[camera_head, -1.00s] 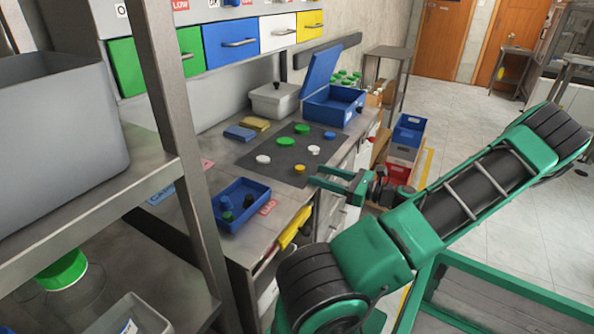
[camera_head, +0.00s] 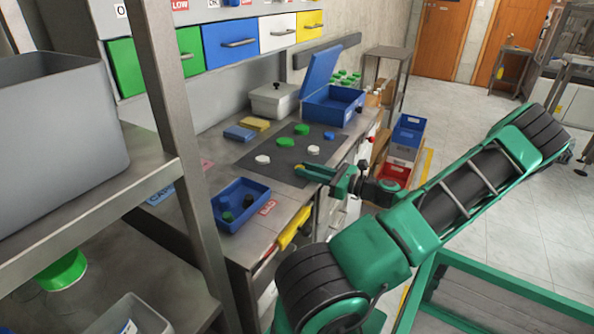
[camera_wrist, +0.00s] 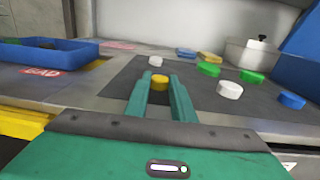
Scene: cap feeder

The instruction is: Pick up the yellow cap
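The yellow cap (camera_wrist: 160,82) lies on the dark mat (camera_wrist: 125,77). In the wrist view it sits between the two fingers of my gripper (camera_wrist: 161,84), close to their tips. The fingers are apart, one on each side of the cap; I cannot tell whether they touch it.
On the mat are white caps (camera_wrist: 230,89), green caps (camera_wrist: 208,69) and a blue cap (camera_wrist: 291,100). A blue tray (camera_head: 241,206) stands front left by the red BAD label (camera_head: 267,207). An open blue box (camera_head: 335,106) and a grey box (camera_head: 274,98) stand behind.

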